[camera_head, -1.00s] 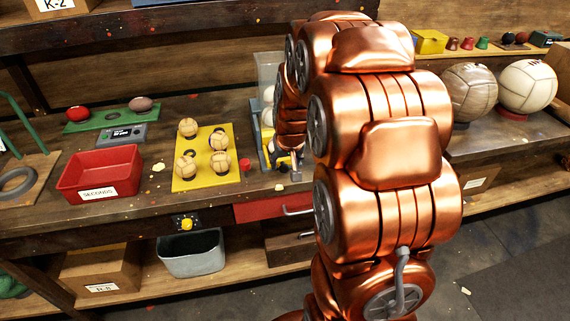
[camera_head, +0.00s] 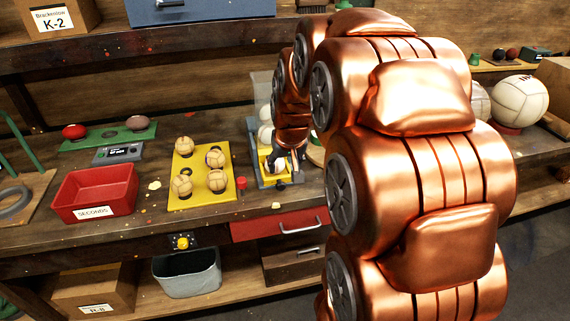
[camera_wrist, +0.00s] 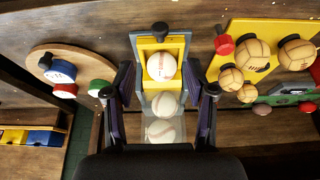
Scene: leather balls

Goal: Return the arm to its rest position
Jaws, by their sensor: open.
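My copper-coloured arm (camera_head: 420,150) fills the right half of the head view, bent over the workbench. My gripper (camera_wrist: 160,78) is open and empty in the wrist view, with its dark fingers on either side of a ball dispenser. A white ball (camera_wrist: 161,66) sits in the dispenser's yellow end (camera_wrist: 145,46), between the fingers in the picture. More white balls (camera_wrist: 165,104) line up behind it in the grey chute. I cannot tell the gap between fingers and ball. In the head view the gripper is small and partly hidden by the arm beside the dispenser (camera_head: 254,140).
A yellow board (camera_head: 203,152) with several tan balls lies left of the dispenser. A red SECONDS bin (camera_head: 96,195) stands further left. A large white ball (camera_head: 519,101) rests at the right. A round wooden board (camera_wrist: 42,57) with coloured caps lies beside the dispenser.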

